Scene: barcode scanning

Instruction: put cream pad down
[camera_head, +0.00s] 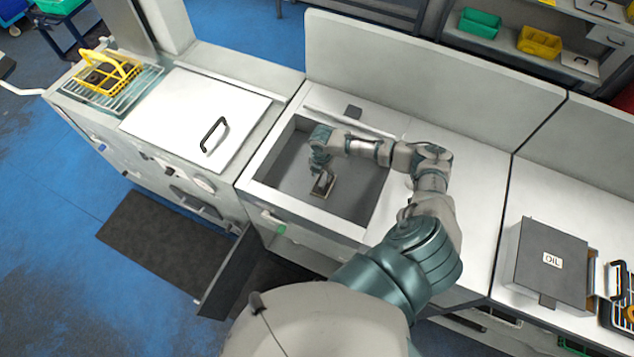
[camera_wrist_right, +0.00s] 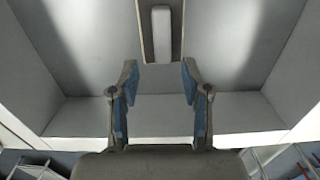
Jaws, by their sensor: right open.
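The cream pad (camera_head: 322,187) lies on the floor of a grey sunken basin (camera_head: 352,199), with a dark edge showing around it. In the right wrist view, a pale raised bar (camera_wrist_right: 162,34) on a darker base shows beyond my fingertips, centred between them. My right gripper (camera_head: 321,168) reaches down into the basin just above the pad. In the right wrist view my right gripper (camera_wrist_right: 159,75) has its fingers spread apart with nothing between them. My left gripper is not in view.
Basin walls surround my right gripper. A white lid with a black handle (camera_head: 213,134) is to the left, beside a yellow basket (camera_head: 108,73) on a wire rack. A dark OIL box (camera_head: 549,258) stands on the right counter. The counter right of the basin is mostly clear.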

